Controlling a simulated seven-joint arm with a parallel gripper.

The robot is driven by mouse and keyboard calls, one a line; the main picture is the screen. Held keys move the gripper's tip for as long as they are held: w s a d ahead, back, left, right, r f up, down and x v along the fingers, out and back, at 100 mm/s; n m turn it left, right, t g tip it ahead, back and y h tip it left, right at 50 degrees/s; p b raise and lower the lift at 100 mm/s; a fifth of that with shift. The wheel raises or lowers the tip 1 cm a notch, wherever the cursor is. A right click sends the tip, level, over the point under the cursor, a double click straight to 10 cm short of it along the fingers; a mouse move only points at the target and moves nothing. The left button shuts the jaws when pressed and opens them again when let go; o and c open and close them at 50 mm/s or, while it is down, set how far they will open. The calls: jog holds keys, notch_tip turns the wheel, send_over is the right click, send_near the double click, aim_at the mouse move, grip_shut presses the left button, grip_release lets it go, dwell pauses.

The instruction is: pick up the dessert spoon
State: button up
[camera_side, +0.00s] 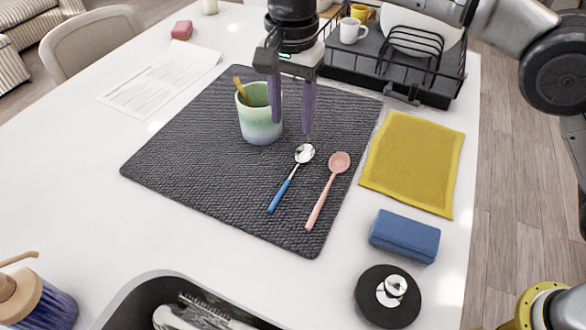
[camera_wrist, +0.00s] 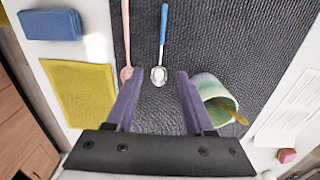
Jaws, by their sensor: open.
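The dessert spoon (camera_side: 290,180), with a blue handle and a shiny metal bowl, lies on the dark woven mat (camera_side: 180,165). In the wrist view the spoon (camera_wrist: 163,40) has its bowl close to the gap between my fingertips and its handle pointing away. My gripper (camera_side: 292,125) is open and empty, pointing down above the mat, just beyond the spoon's bowl in the side view. Its purple fingers also show in the wrist view (camera_wrist: 160,76). A pink spoon (camera_side: 327,190) lies beside the blue-handled one, on its right, not touching it.
A green-and-blue cup (camera_side: 260,125) holding a yellow-handled item stands close to my left finger. A yellow cloth (camera_side: 412,165), blue sponge (camera_side: 405,236) and black round stopper (camera_side: 375,305) lie right. A dish rack (camera_side: 400,75) stands behind; the sink (camera_side: 140,290) is in front.

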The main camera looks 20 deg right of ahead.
send_over(287, 181)
jog(key=f, duration=0.9)
jog(key=shift+d, duration=0.25)
jog(key=shift+a+f, duration=0.15)
jog(key=shift+f, duration=1.15)
jog(key=shift+a+f, duration=0.15)
jog(key=shift+f, duration=1.15)
grip_shut()
